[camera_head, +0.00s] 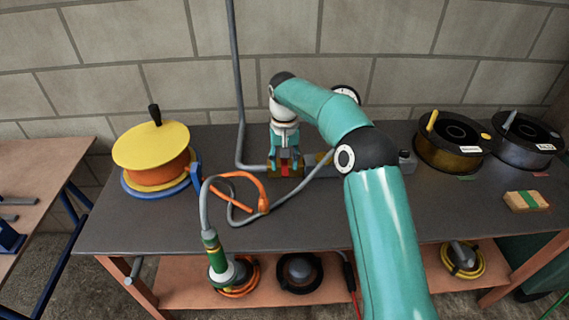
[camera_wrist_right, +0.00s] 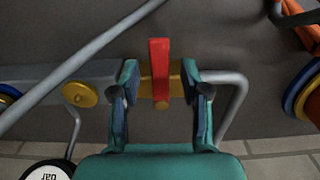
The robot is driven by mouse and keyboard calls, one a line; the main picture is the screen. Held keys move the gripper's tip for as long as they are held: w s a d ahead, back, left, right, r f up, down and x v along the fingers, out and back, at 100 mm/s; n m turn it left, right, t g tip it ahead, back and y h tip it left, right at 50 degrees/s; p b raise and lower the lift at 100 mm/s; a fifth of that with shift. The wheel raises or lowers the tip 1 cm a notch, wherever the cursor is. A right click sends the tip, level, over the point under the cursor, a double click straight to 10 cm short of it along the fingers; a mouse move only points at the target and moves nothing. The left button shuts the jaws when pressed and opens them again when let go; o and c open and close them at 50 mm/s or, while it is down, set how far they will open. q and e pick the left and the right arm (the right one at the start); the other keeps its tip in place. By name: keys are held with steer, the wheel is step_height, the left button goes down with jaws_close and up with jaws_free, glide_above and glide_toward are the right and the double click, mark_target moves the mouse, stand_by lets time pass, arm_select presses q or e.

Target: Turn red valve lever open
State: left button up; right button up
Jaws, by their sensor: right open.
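The red valve lever (camera_wrist_right: 160,68) is a flat red bar on a brass-yellow valve body (camera_wrist_right: 146,85) in the right wrist view. My right gripper (camera_wrist_right: 160,72) is open, with one finger on each side of the lever and visible gaps between. In the head view my right gripper (camera_head: 285,158) points down at the back of the bench, and a bit of the red lever (camera_head: 285,169) shows between its fingers. Most of the valve is hidden there by the gripper. My left gripper is not in view.
The grey bench (camera_head: 310,218) has a yellow-orange reel (camera_head: 152,148) at left and dark spools (camera_head: 453,142) at right. A grey pipe (camera_head: 238,80) rises behind the valve. The bench's front middle is mostly clear.

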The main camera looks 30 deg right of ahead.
steer(key=shift+f, duration=0.1)
jaws_close()
steer(key=shift+d, duration=0.1)
stand_by(0.5)
